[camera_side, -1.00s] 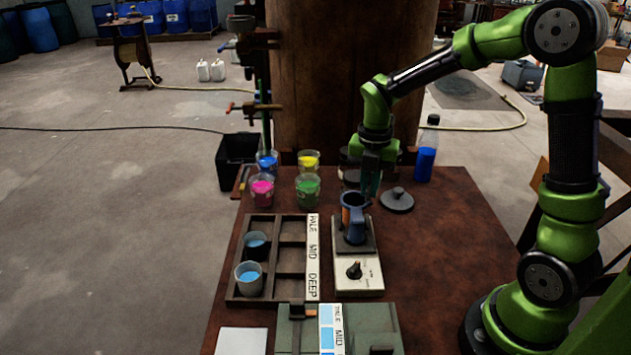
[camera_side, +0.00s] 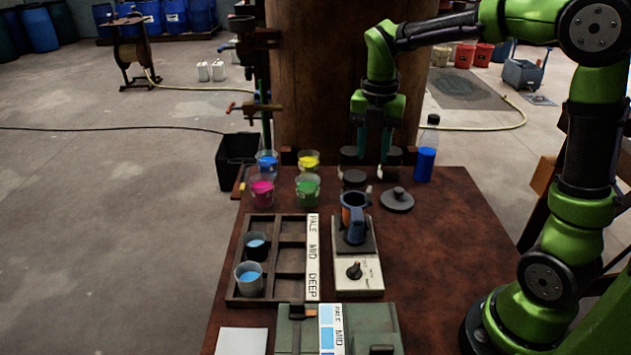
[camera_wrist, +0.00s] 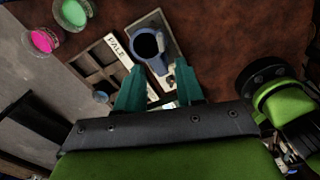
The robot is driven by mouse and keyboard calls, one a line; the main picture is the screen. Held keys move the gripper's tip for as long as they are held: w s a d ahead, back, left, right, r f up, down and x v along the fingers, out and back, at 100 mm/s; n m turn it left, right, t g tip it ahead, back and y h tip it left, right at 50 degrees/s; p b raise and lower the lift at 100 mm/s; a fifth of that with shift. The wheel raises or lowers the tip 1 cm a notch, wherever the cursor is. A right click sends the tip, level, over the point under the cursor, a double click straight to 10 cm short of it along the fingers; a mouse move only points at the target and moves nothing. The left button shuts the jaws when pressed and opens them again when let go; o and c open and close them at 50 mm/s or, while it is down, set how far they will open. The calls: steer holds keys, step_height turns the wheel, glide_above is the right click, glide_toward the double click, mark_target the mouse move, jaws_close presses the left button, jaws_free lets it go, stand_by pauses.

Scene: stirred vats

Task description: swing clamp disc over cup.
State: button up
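A blue cup with a handle (camera_side: 354,228) stands upright on the dark top plate of a pale-fronted stirrer unit (camera_side: 358,276). It also shows in the wrist view (camera_wrist: 147,46), its mouth uncovered and dark inside. A flat dark disc (camera_side: 353,178) sits just behind the cup in the side view, not over it. I cannot tell for sure whether this is the clamp disc. A grey disc with a knob (camera_side: 397,202) lies on the table right of the cup. My gripper (camera_side: 373,157) is open, above and behind the cup; its teal fingers stand apart and empty in the wrist view (camera_wrist: 160,88).
Dark round pieces (camera_side: 391,156) stand at the table's back by the big brown vat (camera_side: 340,80). A blue bottle (camera_side: 426,160) is at back right. Several coloured cups (camera_side: 307,191) stand left. A rack (camera_side: 290,232) holds two blue cups. The right tabletop is clear.

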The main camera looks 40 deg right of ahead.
step_height(320, 180, up, 8)
steer(key=shift+f, duration=0.15)
stand_by(0.3)
steer(key=s+a+f+m+t+y, duration=0.1)
steer(key=s+m, duration=0.5)
steer(key=m, duration=0.7)
steer(key=s+a+f+m+t+y, duration=0.1)
steer(key=s+a+f+m+t, duration=0.2)
steer(key=m, duration=1.1)
steer(key=s+a+t, duration=0.3)
steer(key=s+a, duration=0.1)
steer(key=shift+s+a+m, duration=0.15)
steer(key=shift+a+m, duration=0.15)
steer(key=shift+a, duration=0.05)
